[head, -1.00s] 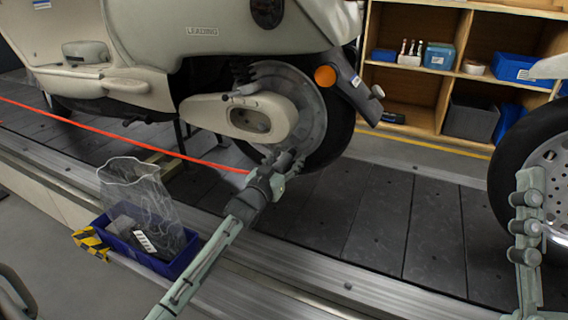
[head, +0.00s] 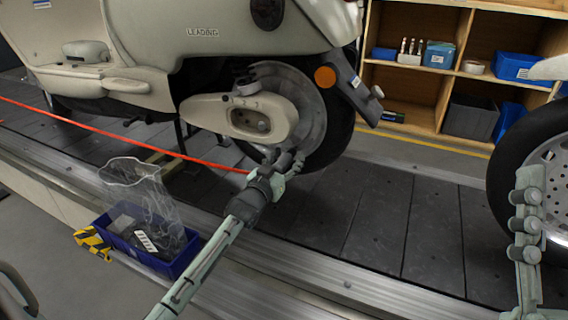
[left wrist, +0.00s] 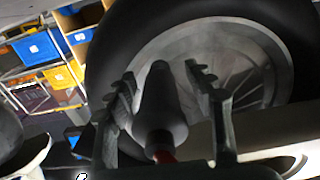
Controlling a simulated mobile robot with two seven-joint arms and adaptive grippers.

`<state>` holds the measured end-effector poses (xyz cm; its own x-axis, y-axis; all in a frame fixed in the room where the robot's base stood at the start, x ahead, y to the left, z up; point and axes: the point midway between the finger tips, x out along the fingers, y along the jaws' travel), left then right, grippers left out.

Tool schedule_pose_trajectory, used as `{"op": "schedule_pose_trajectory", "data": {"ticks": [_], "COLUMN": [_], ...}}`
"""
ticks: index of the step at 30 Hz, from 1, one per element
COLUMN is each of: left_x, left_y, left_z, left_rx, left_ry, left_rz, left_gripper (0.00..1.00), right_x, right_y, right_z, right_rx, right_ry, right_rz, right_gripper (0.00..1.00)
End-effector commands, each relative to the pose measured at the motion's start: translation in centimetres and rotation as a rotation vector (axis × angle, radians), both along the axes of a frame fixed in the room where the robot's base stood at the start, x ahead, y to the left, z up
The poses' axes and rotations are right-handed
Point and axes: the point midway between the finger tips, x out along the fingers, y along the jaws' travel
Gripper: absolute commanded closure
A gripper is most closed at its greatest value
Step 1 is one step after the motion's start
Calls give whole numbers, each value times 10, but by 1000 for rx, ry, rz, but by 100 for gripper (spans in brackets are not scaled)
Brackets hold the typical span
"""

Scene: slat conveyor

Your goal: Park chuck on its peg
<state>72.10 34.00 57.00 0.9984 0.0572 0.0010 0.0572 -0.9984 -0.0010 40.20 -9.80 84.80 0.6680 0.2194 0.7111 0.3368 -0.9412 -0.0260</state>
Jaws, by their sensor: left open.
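My left gripper (head: 282,163) is at the lower edge of the scooter's rear wheel (head: 312,120) in the head view. In the left wrist view its two fingers (left wrist: 163,80) stand open. A dark grey tapered body, seemingly the chuck (left wrist: 160,105), lies between them with a gap on each side. A red hose (left wrist: 163,155) shows at its near end. In the head view the red hose (head: 130,135) runs from the left to my gripper, which hides the chuck there. I cannot make out the peg. My right gripper (head: 528,200) is at the right edge, its fingers unclear.
The pale scooter (head: 150,60) stands over the dark slat conveyor (head: 390,225). A blue bin (head: 185,258) with dark parts and a clear bag stands at the lower left. Another wheel (head: 510,160) is at the right. A wooden shelf (head: 440,100) stands behind.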

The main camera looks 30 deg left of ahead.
Motion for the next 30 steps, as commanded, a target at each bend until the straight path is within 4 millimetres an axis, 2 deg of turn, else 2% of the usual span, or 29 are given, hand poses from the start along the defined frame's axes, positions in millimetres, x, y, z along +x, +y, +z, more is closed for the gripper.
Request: {"op": "schedule_pose_trajectory", "data": {"ticks": [3,16,23,30], "left_x": [0,0,0,-8], "left_y": [0,0,0,0], "left_z": [-1,-1,0,1], "left_rx": [0,1,1,0], "left_ry": [1,1,-1,0], "left_rz": [0,0,0,0], "left_gripper": [48,100,100,100], "right_x": [0,0,0,0], "right_y": [0,0,0,0], "right_z": [0,0,0,7], "right_rx": [0,0,0,0], "right_ry": [0,0,0,0], "right_rz": [0,0,0,0], "right_gripper": [60,60,60,60]}}
